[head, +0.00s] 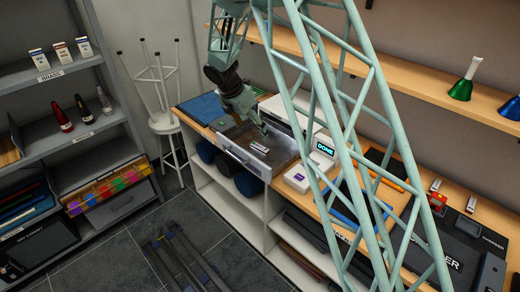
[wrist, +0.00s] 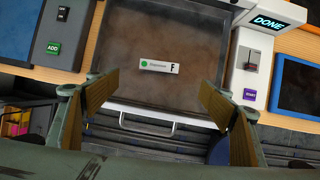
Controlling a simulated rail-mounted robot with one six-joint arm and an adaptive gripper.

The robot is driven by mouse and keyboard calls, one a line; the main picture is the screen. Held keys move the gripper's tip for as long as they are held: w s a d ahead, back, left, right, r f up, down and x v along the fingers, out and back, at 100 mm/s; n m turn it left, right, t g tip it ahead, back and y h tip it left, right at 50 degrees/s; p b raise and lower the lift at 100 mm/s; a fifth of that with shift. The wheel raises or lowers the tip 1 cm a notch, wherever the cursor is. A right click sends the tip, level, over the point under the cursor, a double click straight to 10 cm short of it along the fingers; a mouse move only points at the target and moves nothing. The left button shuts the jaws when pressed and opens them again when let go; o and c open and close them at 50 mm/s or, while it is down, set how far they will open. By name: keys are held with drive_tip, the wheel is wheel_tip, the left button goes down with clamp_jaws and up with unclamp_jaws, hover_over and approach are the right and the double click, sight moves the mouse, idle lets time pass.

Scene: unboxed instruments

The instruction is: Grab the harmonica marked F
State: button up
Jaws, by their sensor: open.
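The harmonica (wrist: 159,67) is a small light bar with a green dot and a black F at its right end. It lies flat on the dark floor of a shallow drawer-like tray (wrist: 202,28) with a front handle. In the head view the harmonica (head: 259,147) is a small pale bar in the tray (head: 284,146), its marking too small to read. My gripper (wrist: 159,90) is open and empty, its two fingers wide apart on the left and right, nearer the camera than the harmonica. In the head view my gripper (head: 263,130) is above the tray, close to the harmonica.
A white unit with a DONE screen (wrist: 268,22) and a purple button stands right of the tray. Bells (head: 462,88) stand on the upper shelf.

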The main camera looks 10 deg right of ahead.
hover_over(260, 147)
drive_tip(key=s+a, duration=0.2)
drive_tip(key=shift+w+f, duration=0.15)
drive_tip(key=shift+f, duration=1.8)
drive_tip(key=shift+w+f, duration=0.1)
drive_tip(key=shift+f, duration=1.85)
drive_tip(key=shift+x, duration=2.6)
drive_tip(key=shift+w, duration=0.1)
drive_tip(key=shift+c, duration=0.5)
drive_tip(key=c, duration=0.8)
